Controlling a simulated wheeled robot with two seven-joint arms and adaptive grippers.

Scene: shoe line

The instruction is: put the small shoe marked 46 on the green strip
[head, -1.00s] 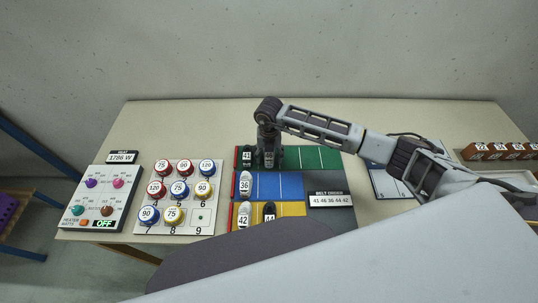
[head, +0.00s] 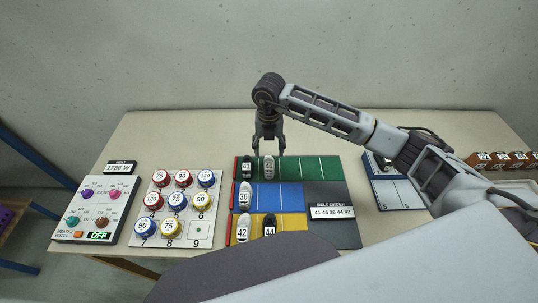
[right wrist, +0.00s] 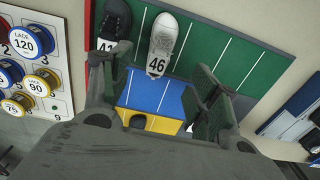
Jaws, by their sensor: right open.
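The small grey shoe marked 46 (head: 269,167) stands on the green strip (head: 309,168), just right of the black shoe marked 41 (head: 247,167). In the right wrist view the shoe marked 46 (right wrist: 162,40) lies on the green strip (right wrist: 222,52), apart from my fingers. My right gripper (head: 269,150) is open and empty, raised just behind and above the shoe. It also shows in the right wrist view (right wrist: 150,85) with its fingers spread. My left gripper is not in view.
The blue strip (head: 290,197) holds a white shoe marked 36 (head: 245,194). The yellow strip (head: 294,230) holds shoes marked 42 (head: 243,228) and 44 (head: 269,227). A belt order sign (head: 331,212) reads 41 46 36 44 42. A lace spool board (head: 203,232) and heater panel (head: 75,220) stand left.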

